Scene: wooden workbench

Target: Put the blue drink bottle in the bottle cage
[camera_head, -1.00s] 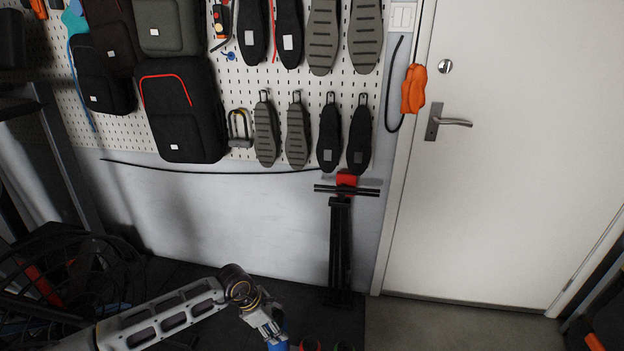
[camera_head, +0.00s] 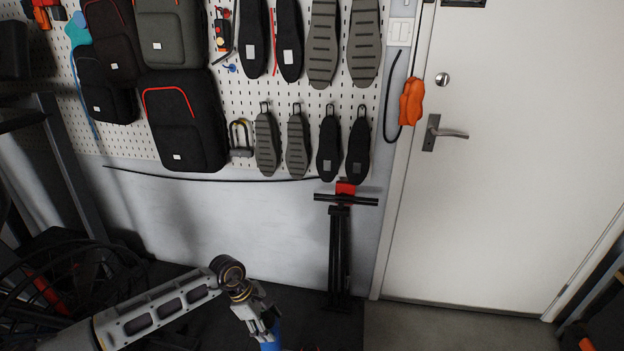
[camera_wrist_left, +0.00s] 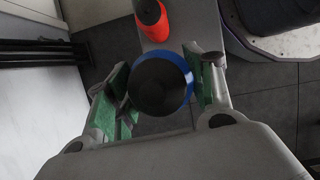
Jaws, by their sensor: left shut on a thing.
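The blue drink bottle (camera_head: 270,345) shows at the bottom edge of the head view, with only its upper part in the picture. My left gripper (camera_head: 264,328) is shut on it. In the left wrist view I look down on the bottle's dark round top with a blue rim (camera_wrist_left: 188,80), between the two green-padded fingers of my left gripper (camera_wrist_left: 162,88). I cannot make out the bottle cage in either view. My right gripper is not in view.
A red and black bottle-like thing (camera_wrist_left: 150,20) stands just beyond the blue bottle in the left wrist view. A black floor pump (camera_head: 340,245) stands against the wall. A white door (camera_head: 510,160) is at right.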

